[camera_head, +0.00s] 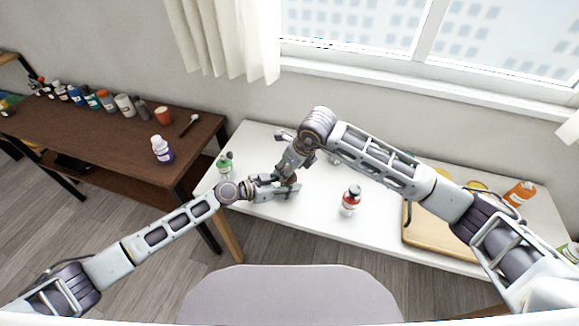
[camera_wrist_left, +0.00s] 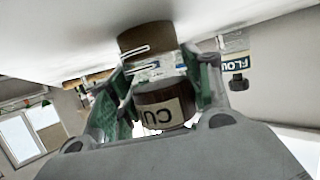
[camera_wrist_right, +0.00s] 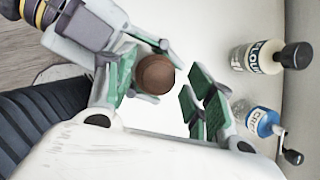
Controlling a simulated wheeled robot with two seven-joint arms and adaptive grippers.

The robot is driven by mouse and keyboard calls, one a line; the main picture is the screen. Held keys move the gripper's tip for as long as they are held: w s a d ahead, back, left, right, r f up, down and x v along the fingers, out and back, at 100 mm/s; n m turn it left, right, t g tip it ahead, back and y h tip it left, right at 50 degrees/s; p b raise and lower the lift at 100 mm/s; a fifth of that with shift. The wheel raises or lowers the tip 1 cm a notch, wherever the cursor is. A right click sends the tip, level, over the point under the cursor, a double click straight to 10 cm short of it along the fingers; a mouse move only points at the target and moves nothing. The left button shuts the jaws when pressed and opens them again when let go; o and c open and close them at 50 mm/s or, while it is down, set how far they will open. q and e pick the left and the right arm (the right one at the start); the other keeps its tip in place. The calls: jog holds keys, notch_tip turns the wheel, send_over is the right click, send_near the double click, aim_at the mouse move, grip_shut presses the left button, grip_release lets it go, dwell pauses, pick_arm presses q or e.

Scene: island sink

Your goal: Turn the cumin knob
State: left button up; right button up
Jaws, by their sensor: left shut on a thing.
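The cumin mill shows in the left wrist view with a brown knob (camera_wrist_left: 163,108) that bears a label reading "CU", upside down there. Its round brown top also shows in the right wrist view (camera_wrist_right: 155,74). My left gripper (camera_head: 280,187) is shut on the mill, its green pads on both sides of it. In the head view the arms hide the mill. My right gripper (camera_wrist_right: 163,92) is above the mill with its fingers apart, one on each side of the brown top; I cannot tell whether they touch it.
A flour bottle (camera_wrist_right: 262,57) and a blue-topped mill (camera_wrist_right: 262,122) stand close by. A red and white bottle (camera_head: 350,200) and a green and white bottle (camera_head: 224,168) stand on the white table (camera_head: 315,215). A wooden board (camera_head: 425,240) lies at the right.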

dwell(0.3)
jog(key=v, duration=1.2)
jog(key=shift+f, duration=0.3)
dwell(0.8)
jog(key=shift+x, duration=5.85)
jog(key=shift+a, duration=0.1)
jog(key=shift+c, duration=0.2)
jog(key=c, duration=1)
jog(key=shift+m, duration=0.5)
jog(key=shift+m+t+h, duration=0.6)
jog(key=shift+m+h, duration=0.3)
jog(key=shift+m, duration=1.3)
